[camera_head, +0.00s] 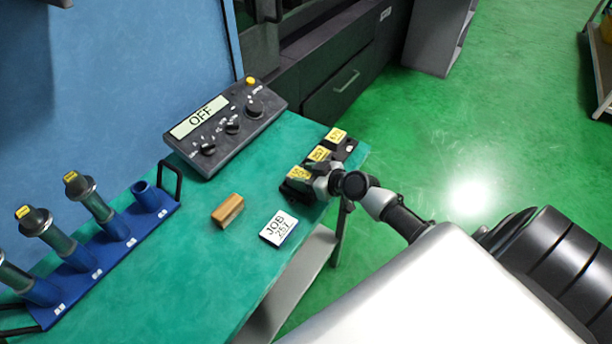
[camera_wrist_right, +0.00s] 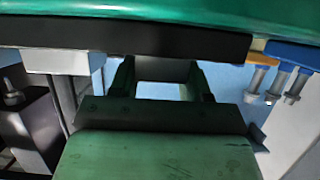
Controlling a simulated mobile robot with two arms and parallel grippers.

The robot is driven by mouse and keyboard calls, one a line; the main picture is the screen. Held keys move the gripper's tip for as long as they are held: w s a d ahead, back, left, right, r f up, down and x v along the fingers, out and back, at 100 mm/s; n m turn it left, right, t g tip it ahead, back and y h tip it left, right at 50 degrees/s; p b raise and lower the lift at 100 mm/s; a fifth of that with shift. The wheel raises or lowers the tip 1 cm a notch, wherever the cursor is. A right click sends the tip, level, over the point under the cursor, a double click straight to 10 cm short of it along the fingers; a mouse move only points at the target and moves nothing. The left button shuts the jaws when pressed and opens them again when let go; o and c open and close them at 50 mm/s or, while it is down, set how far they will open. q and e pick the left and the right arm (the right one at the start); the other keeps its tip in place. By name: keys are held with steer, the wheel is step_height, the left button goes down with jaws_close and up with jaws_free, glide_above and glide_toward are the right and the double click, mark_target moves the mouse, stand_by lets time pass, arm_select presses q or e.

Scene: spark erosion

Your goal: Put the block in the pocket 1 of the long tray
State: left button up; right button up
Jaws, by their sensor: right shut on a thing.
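The long tray (camera_head: 345,158) is black and lies at the right end of the green table, with several yellow labels along it. My right gripper (camera_head: 321,183) is at the tray's front side, close to the label nearest the camera, and is shut on the block. The gripper and the dark tray mostly hide the block, and I cannot tell whether it is seated in a pocket. In the right wrist view the fingers (camera_wrist_right: 162,80) are close beneath a black bar, which looks like the tray (camera_wrist_right: 130,38). My left gripper is not in view.
A wooden-looking piece (camera_head: 228,210) and a JOB 257 card (camera_head: 278,228) lie on the table (camera_head: 190,285). A control box reading OFF (camera_head: 225,125) stands behind. A blue rack (camera_head: 110,255) with several upright tools is at the left. The table's front centre is clear.

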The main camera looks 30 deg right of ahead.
steer(key=o, duration=1.1)
steer(key=shift+s, duration=0.1)
steer(key=b+v, duration=0.2)
steer(key=v, duration=1)
